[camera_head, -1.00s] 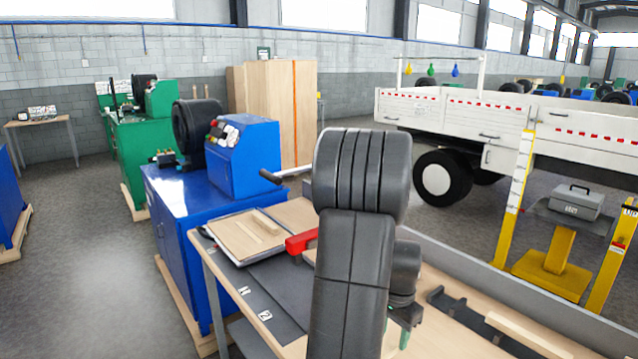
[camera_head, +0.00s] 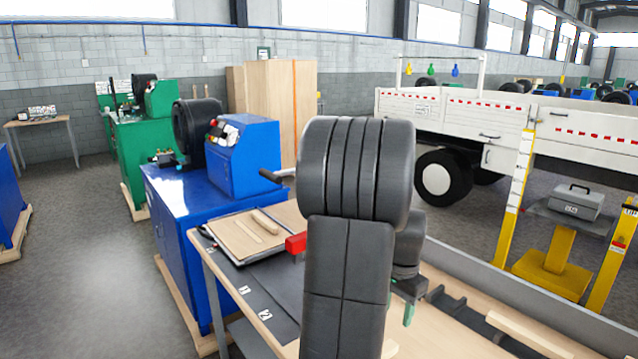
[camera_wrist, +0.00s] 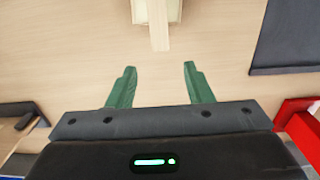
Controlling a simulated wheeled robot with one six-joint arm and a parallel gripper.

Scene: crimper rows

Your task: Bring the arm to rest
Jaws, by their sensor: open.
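My gripper (camera_wrist: 159,86) shows in the wrist view with its two green fingers apart and nothing between them. A pale wooden surface lies below and beyond the fingers. In the head view one green fingertip of my gripper (camera_head: 409,314) shows just right of my dark arm, above the wooden workbench (camera_head: 440,332). My arm stands bent over the bench and hides much of its middle.
A board with small wooden pieces (camera_head: 236,240) lies at the bench's left end, beside a red part (camera_head: 296,243). A blue cabinet with a machine (camera_head: 243,160) stands behind it. A grey toolbox (camera_head: 575,203) and white truck bed (camera_head: 460,112) are to the right.

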